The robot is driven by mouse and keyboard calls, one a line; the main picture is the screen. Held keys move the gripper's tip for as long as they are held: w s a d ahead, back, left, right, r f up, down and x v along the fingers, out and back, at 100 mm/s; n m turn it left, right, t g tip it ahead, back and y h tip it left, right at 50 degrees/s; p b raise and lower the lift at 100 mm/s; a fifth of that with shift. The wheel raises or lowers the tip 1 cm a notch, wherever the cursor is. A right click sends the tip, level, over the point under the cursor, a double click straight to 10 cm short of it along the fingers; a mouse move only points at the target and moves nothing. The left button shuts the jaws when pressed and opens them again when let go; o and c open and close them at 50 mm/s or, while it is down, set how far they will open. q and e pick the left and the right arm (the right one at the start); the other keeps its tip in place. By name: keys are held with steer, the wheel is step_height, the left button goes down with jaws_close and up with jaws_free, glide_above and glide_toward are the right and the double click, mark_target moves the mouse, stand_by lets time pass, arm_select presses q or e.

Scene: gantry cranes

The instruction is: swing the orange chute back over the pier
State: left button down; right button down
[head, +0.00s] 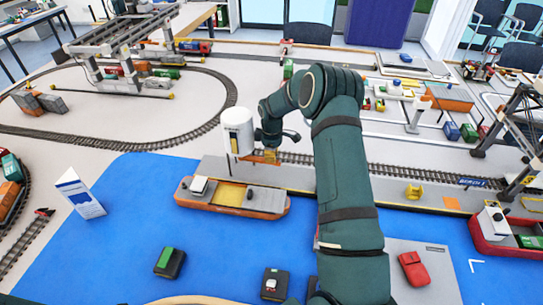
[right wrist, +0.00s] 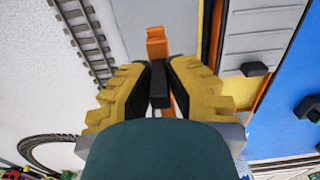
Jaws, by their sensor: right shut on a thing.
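The orange chute (head: 262,156) sits low beside the white silo (head: 237,132) in the head view, over the grey pier (head: 300,176) near the track. In the right wrist view the chute (right wrist: 156,42) runs up from between my fingers, roughly parallel to the ship's side and apart from it. My right gripper (head: 272,137) is at the chute. Its yellow-backed fingers (right wrist: 158,88) are shut on a dark handle on the chute, partly hidden by the fingers. My left gripper is not in view.
A cargo ship (head: 236,197) with an orange hull and yellow hold lies on the blue water by the pier. Rail track (right wrist: 84,35) runs behind the pier. A gantry crane (head: 135,45) stands at the back left, another crane (head: 515,130) at the right.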

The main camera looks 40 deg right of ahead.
steer(key=shift+f, duration=0.1)
steer(key=c, duration=0.9)
jaws_free()
steer(key=shift+c, duration=0.2)
step_height(320, 180, up, 12)
steer(key=shift+r, duration=0.1)
